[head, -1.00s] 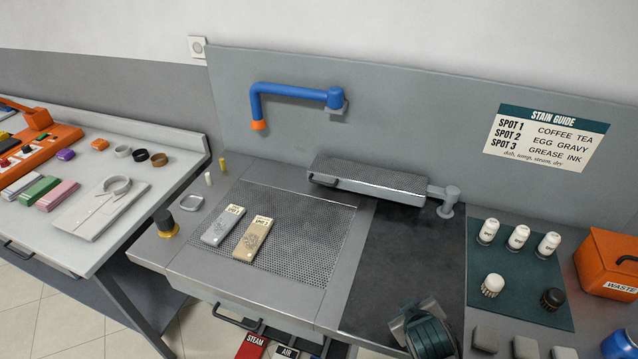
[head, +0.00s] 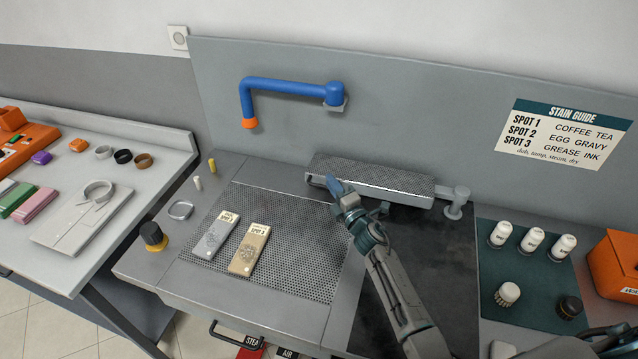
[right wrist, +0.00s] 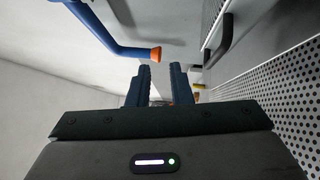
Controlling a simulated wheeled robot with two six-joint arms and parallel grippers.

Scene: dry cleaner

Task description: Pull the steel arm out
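The steel arm (head: 385,176) is a long grey perforated board in front of the back panel. Its right end joins a pivot post (head: 455,203), and it lies roughly parallel to the panel. My left gripper is not in view.
A blue pipe (head: 290,86) with an orange tip hangs on the back panel. Two sample strips (head: 250,250) lie on the perforated table top (head: 305,270). White bottles (head: 532,241) and an orange waste bin (head: 615,265) stand at right. The dark surface is clear beside my forearm.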

